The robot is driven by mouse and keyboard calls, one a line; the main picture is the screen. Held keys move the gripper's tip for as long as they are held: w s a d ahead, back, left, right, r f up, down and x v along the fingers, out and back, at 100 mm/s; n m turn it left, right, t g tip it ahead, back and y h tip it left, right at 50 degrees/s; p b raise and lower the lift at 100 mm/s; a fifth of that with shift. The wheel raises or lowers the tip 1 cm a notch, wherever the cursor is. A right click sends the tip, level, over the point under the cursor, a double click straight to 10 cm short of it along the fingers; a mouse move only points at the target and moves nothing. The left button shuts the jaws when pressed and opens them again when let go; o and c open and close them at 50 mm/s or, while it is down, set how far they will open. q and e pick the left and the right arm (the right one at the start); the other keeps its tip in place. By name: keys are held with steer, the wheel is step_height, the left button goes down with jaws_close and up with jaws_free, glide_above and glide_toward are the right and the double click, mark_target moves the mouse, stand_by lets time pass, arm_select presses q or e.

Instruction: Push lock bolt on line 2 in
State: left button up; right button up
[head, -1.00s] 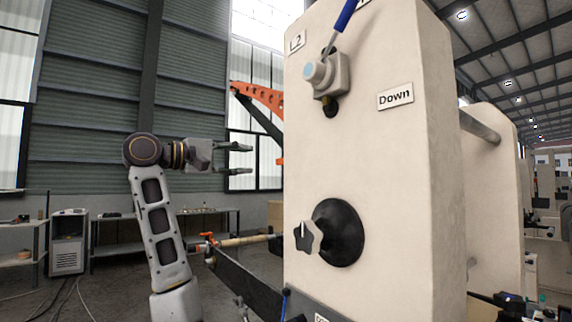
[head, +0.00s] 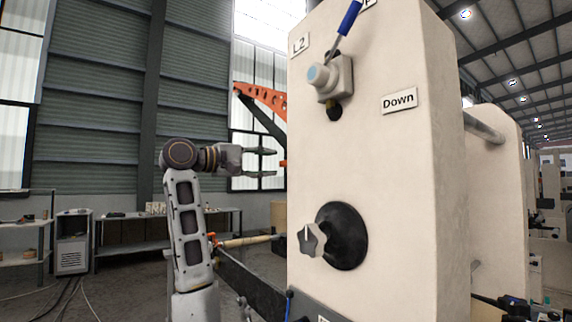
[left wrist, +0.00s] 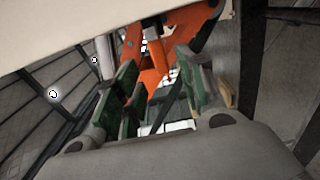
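A cream machine housing (head: 375,180) carries an L2 label (head: 300,44). Below the label is a grey valve block with a light-blue button (head: 319,76) and a blue-handled lever (head: 349,18). Lower down, a grey star-shaped knob (head: 311,240) sits in front of a round black disc (head: 345,236). I cannot tell which part is the lock bolt. My left gripper (head: 267,163) is open and empty, left of the housing, at a height between valve and knob. In the left wrist view its green-padded fingers (left wrist: 160,88) are apart. My right gripper is out of view.
An orange perforated arm (head: 262,97) stands behind the housing and shows beyond the fingers in the left wrist view (left wrist: 160,55). A "Down" label (head: 399,101) is on the housing. A wooden-coloured roller (head: 245,241) lies low. Workbenches stand far left.

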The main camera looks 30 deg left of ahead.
mark_target(283, 163)
arm_select(q)
steer(key=x, duration=0.6)
steer(key=shift+w+d+p, duration=0.1)
steer(key=shift+w+p, duration=0.05)
steer(key=shift+p, duration=0.2)
steer(key=shift+w+d, duration=0.2)
steer(key=shift+w, duration=0.3)
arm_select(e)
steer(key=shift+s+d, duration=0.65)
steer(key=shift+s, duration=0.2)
arm_select(q)
jaws_close()
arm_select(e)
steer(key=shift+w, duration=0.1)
